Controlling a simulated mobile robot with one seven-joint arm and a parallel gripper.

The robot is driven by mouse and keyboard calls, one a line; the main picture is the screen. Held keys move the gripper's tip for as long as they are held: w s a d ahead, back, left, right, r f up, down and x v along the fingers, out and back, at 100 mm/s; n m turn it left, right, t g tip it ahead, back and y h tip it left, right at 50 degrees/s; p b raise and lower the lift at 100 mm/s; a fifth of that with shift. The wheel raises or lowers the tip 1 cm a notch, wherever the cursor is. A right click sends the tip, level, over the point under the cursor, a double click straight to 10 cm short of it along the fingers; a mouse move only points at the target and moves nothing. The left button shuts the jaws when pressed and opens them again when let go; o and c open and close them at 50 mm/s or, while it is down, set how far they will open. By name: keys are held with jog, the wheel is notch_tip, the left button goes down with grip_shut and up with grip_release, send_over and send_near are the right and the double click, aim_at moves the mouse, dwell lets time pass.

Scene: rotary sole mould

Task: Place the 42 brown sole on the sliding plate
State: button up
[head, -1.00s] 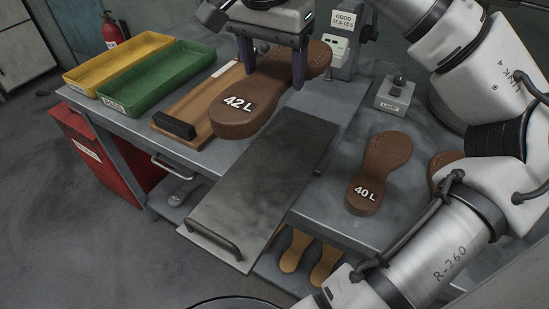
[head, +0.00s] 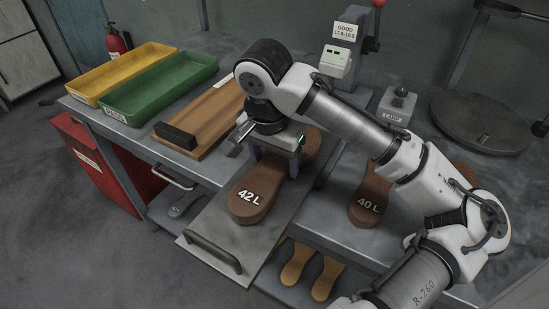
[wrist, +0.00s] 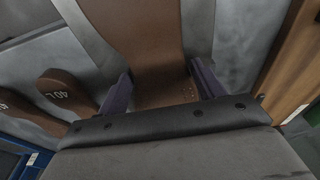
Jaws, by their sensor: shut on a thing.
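The brown sole marked 42 L (head: 246,205) is over the grey sliding plate (head: 205,233), its rounded marked end toward the plate's handle. Whether it touches the plate or hangs just above it, I cannot tell. My gripper (head: 275,165) is shut across the sole's middle from above, a finger on each side. In the wrist view the sole (wrist: 145,45) runs between the two fingers (wrist: 160,88), over the grey plate (wrist: 232,40). My wrist and arm hide part of the sole's far end in the head view.
A brown sole marked 40 L (head: 363,208) lies on the bench right of the plate, partly behind my arm. A wooden board with a black block (head: 176,137), a green tray (head: 150,98) and a yellow tray (head: 115,78) are at left. A gauge (head: 337,60) stands behind.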

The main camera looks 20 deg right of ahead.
aim_at(270, 169)
jog(key=shift+f, duration=0.25)
jog(key=o, duration=1.1)
jog(key=shift+r, duration=0.1)
jog(key=r, duration=0.4)
jog(key=a+r, duration=0.1)
jog(key=r, duration=0.3)
jog(key=s+r, duration=0.1)
jog(key=r, duration=0.3)
jog(key=shift+a+p, duration=0.2)
jog(key=shift+p, duration=0.15)
